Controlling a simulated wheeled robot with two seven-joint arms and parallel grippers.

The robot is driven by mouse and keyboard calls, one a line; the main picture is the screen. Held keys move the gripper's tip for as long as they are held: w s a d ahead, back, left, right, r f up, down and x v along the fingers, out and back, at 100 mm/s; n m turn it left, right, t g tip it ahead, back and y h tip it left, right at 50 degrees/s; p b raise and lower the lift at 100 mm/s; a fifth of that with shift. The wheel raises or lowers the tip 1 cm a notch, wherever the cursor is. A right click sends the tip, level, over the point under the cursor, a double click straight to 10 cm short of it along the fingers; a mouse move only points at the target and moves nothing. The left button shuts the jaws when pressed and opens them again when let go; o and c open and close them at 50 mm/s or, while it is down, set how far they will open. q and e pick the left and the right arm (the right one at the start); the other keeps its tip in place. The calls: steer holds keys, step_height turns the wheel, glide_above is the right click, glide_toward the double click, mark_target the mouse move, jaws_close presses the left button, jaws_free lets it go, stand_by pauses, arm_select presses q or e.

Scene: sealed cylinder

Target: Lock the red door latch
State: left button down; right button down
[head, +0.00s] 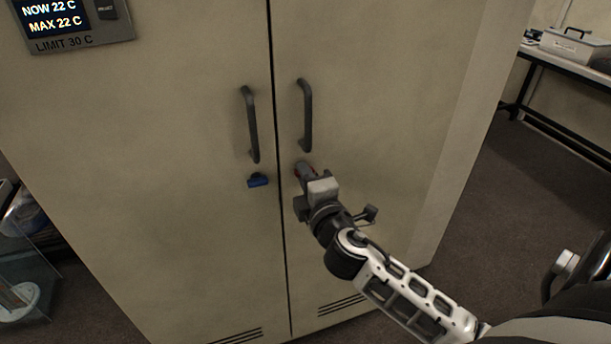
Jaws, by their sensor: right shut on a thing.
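The red door latch (297,174) is on the right cabinet door, just below that door's dark handle (305,115). Only a small red edge of it shows; the rest is hidden behind my gripper. My right gripper (304,170) is at the latch and shut on it, with the arm reaching in from the lower right. How far the latch is turned cannot be made out. My left gripper is not in view.
A blue latch (258,181) sits on the left door below its handle (250,124). Both doors look closed. A temperature panel (75,22) is at upper left. A bench (570,65) stands at right, a glass-sided stand (30,270) at lower left.

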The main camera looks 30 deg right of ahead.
steer(key=c, duration=1.5)
jaws_free()
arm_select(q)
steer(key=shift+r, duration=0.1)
arm_select(e)
steer(key=shift+s, duration=0.1)
